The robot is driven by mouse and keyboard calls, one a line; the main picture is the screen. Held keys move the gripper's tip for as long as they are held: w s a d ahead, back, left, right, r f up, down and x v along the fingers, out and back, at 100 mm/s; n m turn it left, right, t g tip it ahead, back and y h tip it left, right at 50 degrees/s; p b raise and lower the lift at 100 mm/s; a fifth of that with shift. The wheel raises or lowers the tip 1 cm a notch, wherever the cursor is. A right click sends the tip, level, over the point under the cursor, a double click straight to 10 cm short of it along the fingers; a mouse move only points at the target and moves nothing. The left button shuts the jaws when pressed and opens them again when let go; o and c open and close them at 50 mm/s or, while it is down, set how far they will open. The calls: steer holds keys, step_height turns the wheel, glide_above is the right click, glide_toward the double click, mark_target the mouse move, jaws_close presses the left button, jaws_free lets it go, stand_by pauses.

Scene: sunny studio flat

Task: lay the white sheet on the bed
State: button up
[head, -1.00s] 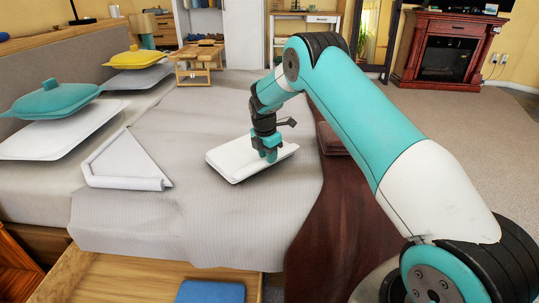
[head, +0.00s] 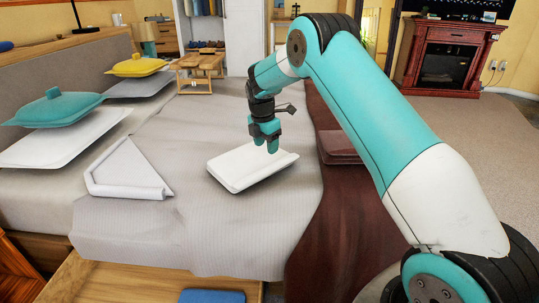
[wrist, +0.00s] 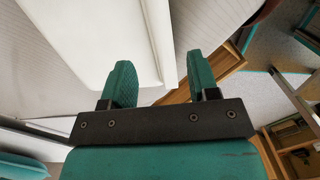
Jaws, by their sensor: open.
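The white sheet (head: 250,168) is a folded flat bundle lying on the grey cover of the bed (head: 180,225), near the middle. It also shows in the wrist view (wrist: 95,35), at the upper left beside the fingers.
A white folded triangular cloth (head: 125,172) lies left of the sheet. Pillows, a teal dish (head: 55,108) and a yellow dish (head: 138,66) line the headboard side. A small wooden tray table (head: 200,68) stands at the back. A dark red throw (head: 345,215) covers the right side.

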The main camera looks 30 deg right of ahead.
steer(key=s+a+r+m+y, duration=0.2)
steer(key=s+a+r+m, duration=0.4)
steer(key=s+a+r, duration=0.85)
steer(key=s+a+r+m+y, duration=0.1)
steer(key=s+a+m, duration=0.2)
steer(key=s, duration=1)
steer(key=s+a+r+m+y, duration=0.1)
steer(key=s+a+m, duration=0.3)
steer(key=s, duration=0.9)
steer(key=shift+a+r+y, duration=0.4)
steer(key=shift+a+y, duration=0.25)
steer(key=shift+y, duration=0.15)
steer(key=shift+w, duration=0.1)
